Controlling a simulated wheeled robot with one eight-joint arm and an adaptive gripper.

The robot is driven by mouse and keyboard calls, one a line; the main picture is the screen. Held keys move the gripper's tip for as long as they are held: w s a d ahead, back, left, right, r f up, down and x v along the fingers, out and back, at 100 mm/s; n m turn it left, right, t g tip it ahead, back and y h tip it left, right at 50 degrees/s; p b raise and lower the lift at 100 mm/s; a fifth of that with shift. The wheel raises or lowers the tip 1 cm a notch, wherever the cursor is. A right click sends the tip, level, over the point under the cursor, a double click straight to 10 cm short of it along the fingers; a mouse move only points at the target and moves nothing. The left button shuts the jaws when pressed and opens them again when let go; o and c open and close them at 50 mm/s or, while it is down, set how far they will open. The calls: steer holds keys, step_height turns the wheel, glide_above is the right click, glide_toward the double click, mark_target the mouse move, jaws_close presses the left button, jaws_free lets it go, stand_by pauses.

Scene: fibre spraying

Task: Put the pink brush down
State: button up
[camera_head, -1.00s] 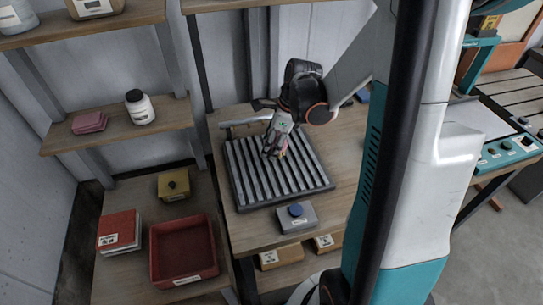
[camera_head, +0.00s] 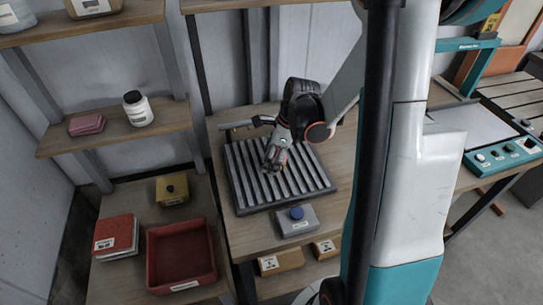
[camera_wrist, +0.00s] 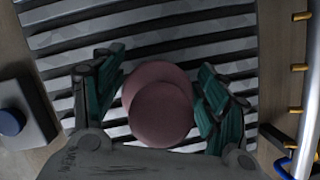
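My gripper (camera_head: 274,167) is over the grey slatted tray (camera_head: 288,199) on the wooden bench, pointing down. In the wrist view, the pink brush (camera_wrist: 162,113) shows as two overlapping round pink shapes between the teal finger pads of my gripper (camera_wrist: 163,95). The slats of the tray (camera_wrist: 170,18) show behind the brush. The brush's lower end is hidden, so I cannot tell whether it touches the tray. In the head view the fingers hide most of it.
A grey box with a blue knob (camera_head: 297,221) stands just in front of the tray. A metal bar with hooks (camera_wrist: 300,70) runs along another side. Left are a red bin (camera_head: 181,285), red books (camera_head: 117,236) and a yellow box (camera_head: 172,190).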

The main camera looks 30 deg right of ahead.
steer(key=shift+r, duration=0.1)
steer(key=p+v, duration=0.4)
steer(key=v, duration=0.8)
steer(key=shift+r+p, duration=0.2)
steer(key=shift+p, duration=0.2)
